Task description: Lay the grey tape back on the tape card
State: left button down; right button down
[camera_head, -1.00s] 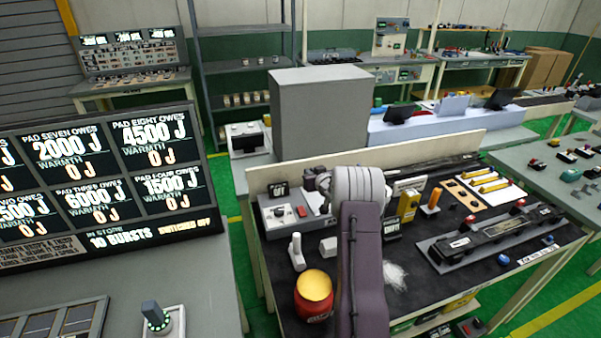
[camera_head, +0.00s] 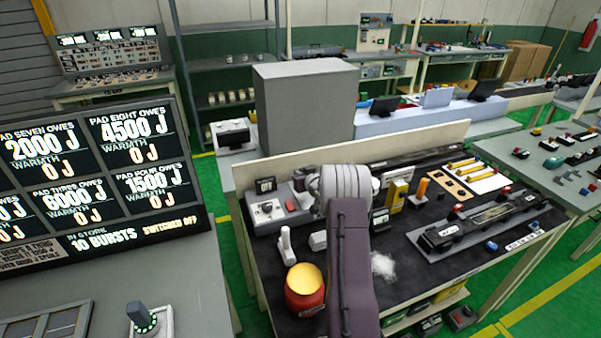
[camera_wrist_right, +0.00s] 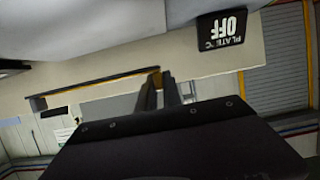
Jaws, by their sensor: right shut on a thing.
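My right gripper shows in the right wrist view (camera_wrist_right: 165,92), its two dark fingers close together. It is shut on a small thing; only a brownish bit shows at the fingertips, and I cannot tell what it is. In the head view my own wrist and forearm hide the fingertips, above the back left of the black bench top (camera_head: 405,262). I cannot make out the grey tape for certain. A white card (camera_head: 492,181) with yellow strips lies at the bench's back right and may be the tape card. My left gripper is not in view.
A red jar with a yellow top (camera_head: 305,289) stands at the front left of the bench. A white upright handle (camera_head: 286,244) is behind it. A long grey fixture (camera_head: 478,226) fills the right side. A dark sign reading OFF (camera_wrist_right: 222,28) shows inverted in the wrist view.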

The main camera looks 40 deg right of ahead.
notch_tip(320, 180, down, 6)
jog(key=b, duration=0.3)
jog(key=shift+r+b, duration=0.1)
jog(key=shift+b, duration=0.3)
jog(key=c, duration=1.4)
grip_release()
jog(key=shift+c, duration=0.2)
jog(key=v, duration=0.9)
jog(key=shift+r+b, duration=0.1)
jog(key=shift+b, duration=0.3)
